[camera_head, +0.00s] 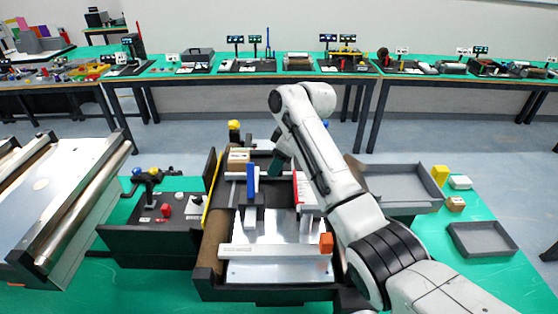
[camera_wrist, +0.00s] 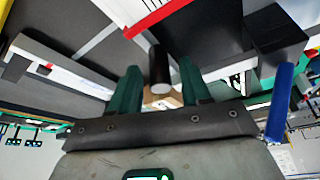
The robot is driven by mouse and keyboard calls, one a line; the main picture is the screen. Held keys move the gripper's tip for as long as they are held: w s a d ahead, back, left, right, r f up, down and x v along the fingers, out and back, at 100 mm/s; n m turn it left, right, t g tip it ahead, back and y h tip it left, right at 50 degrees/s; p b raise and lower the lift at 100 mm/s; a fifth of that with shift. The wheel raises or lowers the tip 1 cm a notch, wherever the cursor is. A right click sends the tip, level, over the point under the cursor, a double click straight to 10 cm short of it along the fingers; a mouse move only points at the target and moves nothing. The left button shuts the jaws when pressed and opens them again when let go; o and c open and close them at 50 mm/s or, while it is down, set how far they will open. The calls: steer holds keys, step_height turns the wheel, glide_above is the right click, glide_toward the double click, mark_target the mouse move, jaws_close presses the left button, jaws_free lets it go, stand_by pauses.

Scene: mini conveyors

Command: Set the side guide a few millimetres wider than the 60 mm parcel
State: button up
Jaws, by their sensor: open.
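My gripper (camera_head: 277,163) is over the far part of the central conveyor, partly hidden by my arm. In the wrist view its two green fingers (camera_wrist: 159,80) are apart. A dark cylinder (camera_wrist: 160,65) with a pale end shows between them; I cannot tell whether they touch it. A blue upright post (camera_head: 251,182) stands left of my gripper; it also shows at the right of the wrist view (camera_wrist: 279,105). A red-edged white scale (camera_head: 297,188) lies beside my arm. A brown carton (camera_head: 238,156) sits at the conveyor's far left. I cannot tell which part is the side guide.
A pale crossbar (camera_head: 265,251) with an orange block (camera_head: 326,243) spans the near end. A control box (camera_head: 150,240) is left, and grey trays (camera_head: 402,207) are right. A small carton (camera_head: 456,203) and yellow block (camera_head: 440,174) stand on the green table.

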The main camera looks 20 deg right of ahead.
steer(key=shift+c, duration=0.4)
jaws_close()
